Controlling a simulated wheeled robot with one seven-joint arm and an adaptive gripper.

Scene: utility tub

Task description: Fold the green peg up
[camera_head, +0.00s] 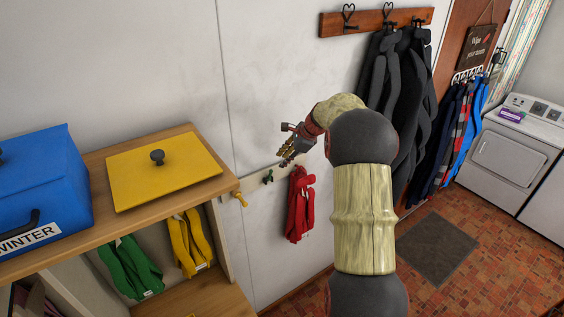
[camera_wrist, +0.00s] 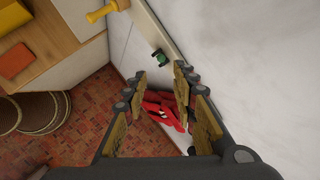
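The green peg (camera_head: 268,177) is small and dark green, on a pale rail (camera_head: 256,184) on the white wall, between a yellow peg (camera_head: 241,199) and a hanging red garment (camera_head: 300,205). In the wrist view the green peg (camera_wrist: 161,57) shows just beyond my fingertips, near the rail's edge; its exact tilt is hard to tell. My gripper (camera_head: 287,159) is above and right of the green peg in the head view. In the wrist view my gripper (camera_wrist: 159,76) is open, with a gap between its fingers and nothing held. The red garment (camera_wrist: 165,108) shows behind the fingers.
A wooden shelf unit (camera_head: 185,134) stands left of the rail, with a blue box (camera_head: 45,185) and yellow lid (camera_head: 165,170) on top. Dark coats (camera_head: 400,100) hang to the right.

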